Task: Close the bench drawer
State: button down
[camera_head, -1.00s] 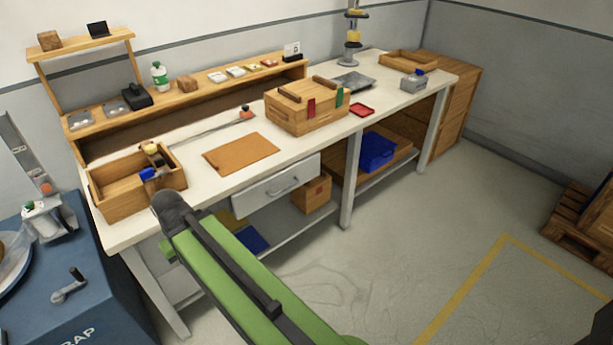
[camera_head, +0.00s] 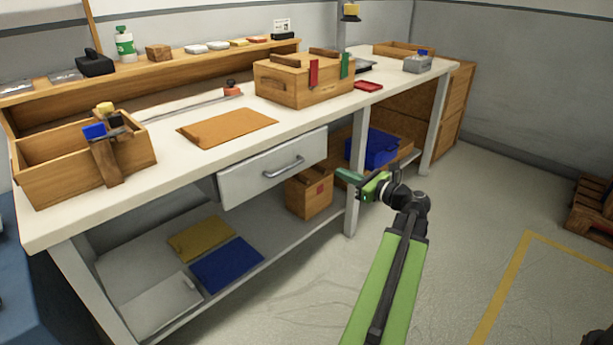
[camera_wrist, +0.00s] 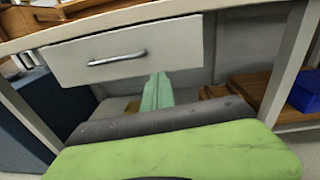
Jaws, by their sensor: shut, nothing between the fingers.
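The bench drawer (camera_head: 250,180) is a white-grey front under the worktop, with a metal bar handle (camera_head: 283,167). Its front seems to stand a little forward of the bench, but the gap is hard to judge. The drawer front (camera_wrist: 180,50) and handle (camera_wrist: 117,58) also fill the upper part of the wrist view. My gripper (camera_head: 347,176) is shut and empty, to the right of the drawer in the head view and apart from the handle. In the wrist view my green fingertips (camera_wrist: 158,88) overlap the drawer's lower edge, right of the handle; contact cannot be told.
The white worktop (camera_head: 170,165) carries a wooden tray (camera_head: 50,190), a brown board (camera_head: 225,128) and a wooden box (camera_head: 300,85). A bench leg (camera_head: 353,200) stands behind my gripper. A wooden crate (camera_head: 308,195) and a blue bin (camera_head: 375,148) are below.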

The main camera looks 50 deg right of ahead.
jog(key=s+d+m+h, duration=0.1)
jog(key=s+d, duration=0.1)
send_near(311, 153)
jog(key=shift+t, duration=0.3)
jog(key=w, duration=0.6)
jog(key=shift+w+d+f, duration=0.2)
jog(key=shift+w+d, duration=0.1)
jog(key=shift+w, duration=0.1)
